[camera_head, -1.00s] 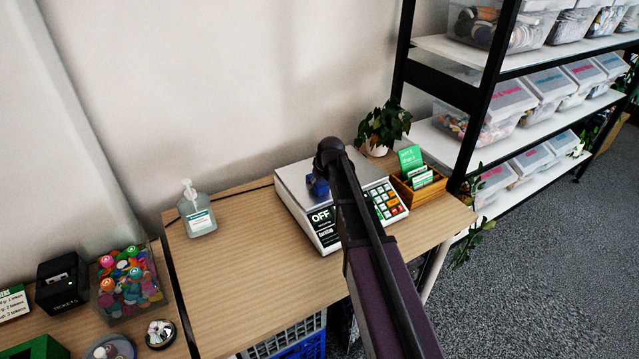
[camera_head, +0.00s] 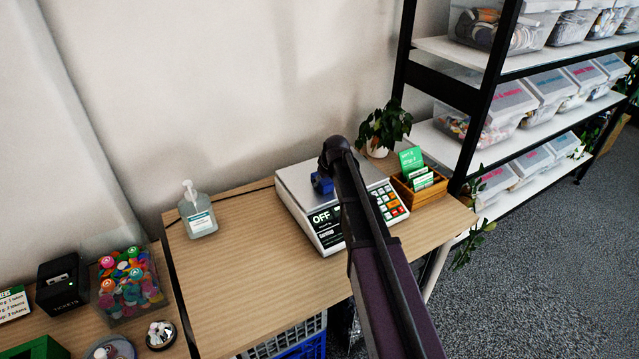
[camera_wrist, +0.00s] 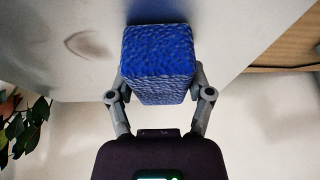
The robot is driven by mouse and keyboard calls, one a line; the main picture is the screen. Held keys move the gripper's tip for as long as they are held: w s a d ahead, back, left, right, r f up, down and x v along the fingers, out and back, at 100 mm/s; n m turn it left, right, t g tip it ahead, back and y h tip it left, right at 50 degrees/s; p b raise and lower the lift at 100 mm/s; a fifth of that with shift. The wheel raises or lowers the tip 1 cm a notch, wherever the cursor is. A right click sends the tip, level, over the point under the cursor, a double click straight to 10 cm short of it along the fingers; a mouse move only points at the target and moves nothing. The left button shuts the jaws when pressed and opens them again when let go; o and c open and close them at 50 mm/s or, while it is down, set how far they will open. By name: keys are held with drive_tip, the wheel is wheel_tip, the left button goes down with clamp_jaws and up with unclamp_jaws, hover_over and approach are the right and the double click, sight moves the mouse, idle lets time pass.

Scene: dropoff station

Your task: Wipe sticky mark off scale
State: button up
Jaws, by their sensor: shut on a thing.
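The scale (camera_head: 294,186) stands on the wooden table with a flat pale platform and a front panel that reads OFF. My gripper (camera_wrist: 160,92) is shut on a blue textured sponge (camera_wrist: 158,50), with one finger on each side. The sponge also shows in the head view (camera_head: 321,183), over the scale platform, where my arm covers part of it. In the wrist view the sponge's far end meets or is very near the pale platform (camera_wrist: 215,30). A faint brownish smudged mark (camera_wrist: 90,45) lies on the platform to the left of the sponge, apart from it.
A potted plant (camera_head: 384,127) and a wooden card box (camera_head: 420,190) stand close by the scale's right side. A sanitizer bottle (camera_head: 197,212) stands at left. The table (camera_head: 240,270) is clear in front. A shelf with bins (camera_head: 480,155) is at right.

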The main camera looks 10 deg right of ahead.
drive_tip(key=shift+w+d, duration=0.25)
drive_tip(key=shift+d, duration=0.65)
drive_tip(key=shift+w+d+f, duration=0.1)
drive_tip(key=shift+w+d, duration=0.15)
drive_tip(key=shift+d, duration=0.6)
drive_tip(key=shift+w+d, duration=0.25)
drive_tip(key=shift+d, duration=0.55)
drive_tip(key=shift+d, duration=0.1)
drive_tip(key=shift+w+d, duration=0.3)
drive_tip(key=shift+d, duration=0.5)
drive_tip(key=shift+w+d, duration=0.3)
drive_tip(key=shift+d, duration=0.5)
drive_tip(key=shift+a, duration=0.1)
drive_tip(key=shift+s+a, duration=0.35)
drive_tip(key=shift+a, duration=0.5)
drive_tip(key=shift+s+a, duration=0.3)
drive_tip(key=shift+a, duration=0.55)
